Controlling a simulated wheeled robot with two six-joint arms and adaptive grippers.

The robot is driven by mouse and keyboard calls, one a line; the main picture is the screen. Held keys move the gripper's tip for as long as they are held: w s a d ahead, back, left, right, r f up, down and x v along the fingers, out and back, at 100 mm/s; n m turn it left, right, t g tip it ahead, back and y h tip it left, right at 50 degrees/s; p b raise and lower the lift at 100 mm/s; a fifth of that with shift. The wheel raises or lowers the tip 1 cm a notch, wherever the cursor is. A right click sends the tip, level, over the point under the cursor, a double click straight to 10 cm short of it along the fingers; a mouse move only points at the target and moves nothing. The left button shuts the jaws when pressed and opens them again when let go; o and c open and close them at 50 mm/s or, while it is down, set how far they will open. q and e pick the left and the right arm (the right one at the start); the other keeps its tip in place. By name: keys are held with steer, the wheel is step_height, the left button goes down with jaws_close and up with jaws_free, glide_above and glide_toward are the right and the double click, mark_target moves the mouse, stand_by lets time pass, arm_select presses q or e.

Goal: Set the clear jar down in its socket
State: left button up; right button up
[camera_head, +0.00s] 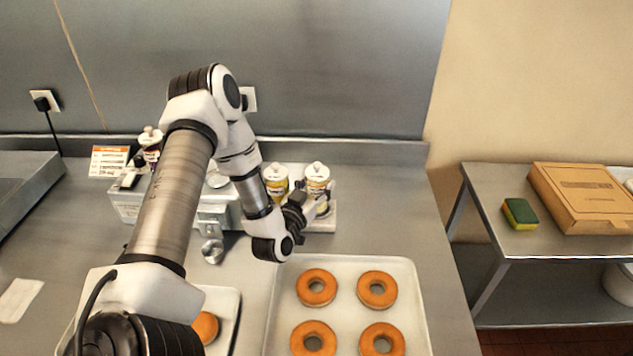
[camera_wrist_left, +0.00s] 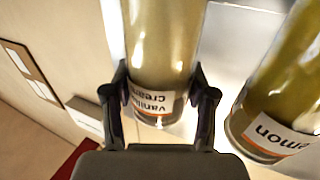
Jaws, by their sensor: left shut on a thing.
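A clear jar with pale yellow contents and a "vanilla cream" label shows in the wrist view (camera_wrist_left: 160,50), and in the head view it has a white lid (camera_head: 317,174). My left gripper (camera_head: 318,203) is shut on its body; in the wrist view the two dark fingers (camera_wrist_left: 160,105) press on both sides near the label. The jar looks about upright at a pale holder (camera_head: 322,224). My arm hides part of it, and I cannot tell whether the jar's base is seated in a socket. My right gripper is out of view.
A similar jar labelled lemon (camera_wrist_left: 262,125) stands close beside the held one, also seen in the head view (camera_head: 275,178). A tray (camera_head: 347,278) of several glazed doughnuts lies in front. A side table (camera_head: 495,238) stands at right.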

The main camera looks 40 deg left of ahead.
mark_target(317, 165)
arm_select(q)
steer(key=shift+f, duration=0.1)
steer(key=o, duration=1.6)
step_height(317, 165, up, 10)
steer(key=shift+s+f, duration=0.1)
